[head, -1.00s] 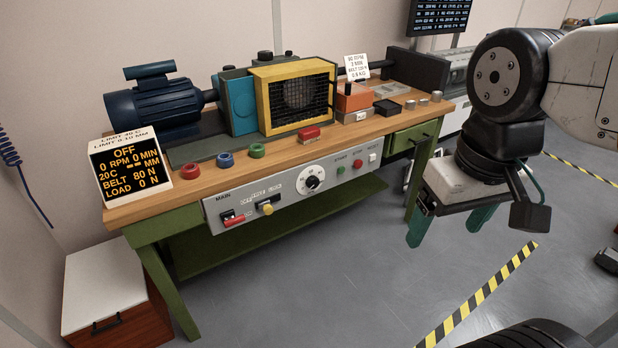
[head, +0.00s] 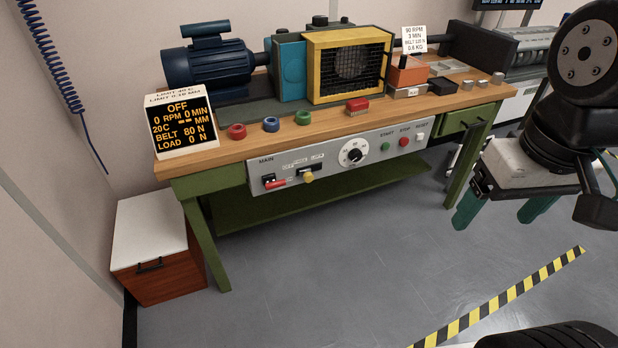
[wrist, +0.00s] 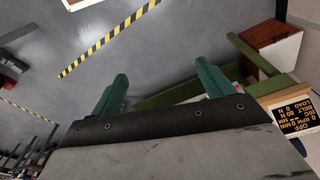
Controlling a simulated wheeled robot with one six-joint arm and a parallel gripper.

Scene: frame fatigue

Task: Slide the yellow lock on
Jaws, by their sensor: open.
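The yellow lock (head: 308,177) is a small knob-like piece on the grey control panel (head: 340,158) at the front of the bench. It sits at the lower end of a dark slot under a white label, right of the red main switch (head: 275,184). My gripper (head: 500,214) hangs in the air at the right, in front of the bench, apart from the lock. Its two green fingers are spread with nothing between them. The wrist view shows the open fingers (wrist: 160,92) over the floor and a green bench part. I cannot make out the lock there.
The wooden bench (head: 215,152) carries a blue motor (head: 208,65), a yellow guard (head: 318,92), a display (head: 183,122) and several coloured rings. A white-topped cabinet (head: 150,235) stands at the lower left. The grey floor (head: 330,270) before the bench is clear, with a striped line (head: 510,293).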

